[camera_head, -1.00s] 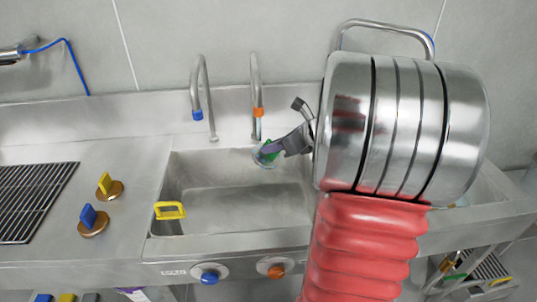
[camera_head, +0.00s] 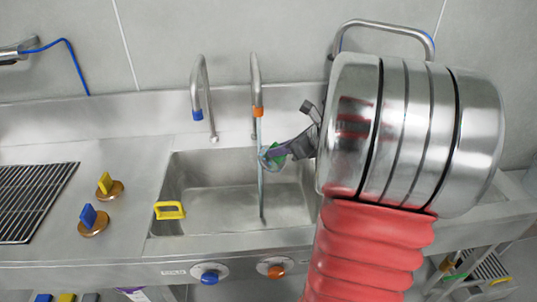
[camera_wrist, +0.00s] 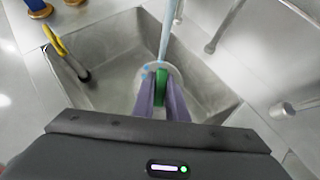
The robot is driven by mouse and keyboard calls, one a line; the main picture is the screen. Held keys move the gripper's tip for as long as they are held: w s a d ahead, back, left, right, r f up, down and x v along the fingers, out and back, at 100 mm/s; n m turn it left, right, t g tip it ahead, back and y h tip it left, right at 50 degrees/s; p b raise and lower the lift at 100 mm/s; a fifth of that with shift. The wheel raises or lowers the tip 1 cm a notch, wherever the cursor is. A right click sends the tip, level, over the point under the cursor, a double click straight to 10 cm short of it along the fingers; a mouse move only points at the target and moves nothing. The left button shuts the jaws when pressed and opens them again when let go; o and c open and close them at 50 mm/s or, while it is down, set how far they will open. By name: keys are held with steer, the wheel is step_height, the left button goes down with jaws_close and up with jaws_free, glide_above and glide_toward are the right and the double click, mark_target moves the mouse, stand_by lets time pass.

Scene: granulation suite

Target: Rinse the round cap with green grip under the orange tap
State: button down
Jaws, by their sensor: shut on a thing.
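The round cap with green grip (camera_head: 271,158) is in my gripper (camera_head: 284,150), above the right part of the sink basin. In the wrist view the purple fingers (camera_wrist: 163,103) are shut on the green grip (camera_wrist: 161,77), and the cap's pale disc (camera_wrist: 148,72) shows beyond them. The orange tap (camera_head: 257,100) is running. Its water stream (camera_head: 262,190) comes down at the cap and continues to the basin floor. The wrist view also shows the stream (camera_wrist: 168,25) meeting the cap. The sink (camera_head: 215,205) lies below.
The blue tap (camera_head: 197,105) stands left of the orange one, with no water showing. A yellow handle (camera_head: 169,210) is at the basin's left edge. Yellow-gripped (camera_head: 108,187) and blue-gripped (camera_head: 92,220) brown caps lie on the left counter beside a black rack (camera_head: 30,200).

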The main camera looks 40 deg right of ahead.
steer(key=s, duration=0.2)
steer(key=s+d, duration=0.1)
steer(key=s, duration=0.2)
steer(key=shift+s, duration=0.25)
stand_by(0.4)
stand_by(1.4)
steer(key=v, duration=0.6)
steer(key=shift+s+r, duration=0.15)
steer(key=shift+s, duration=0.05)
stand_by(0.3)
steer(key=shift+d, duration=0.1)
stand_by(0.4)
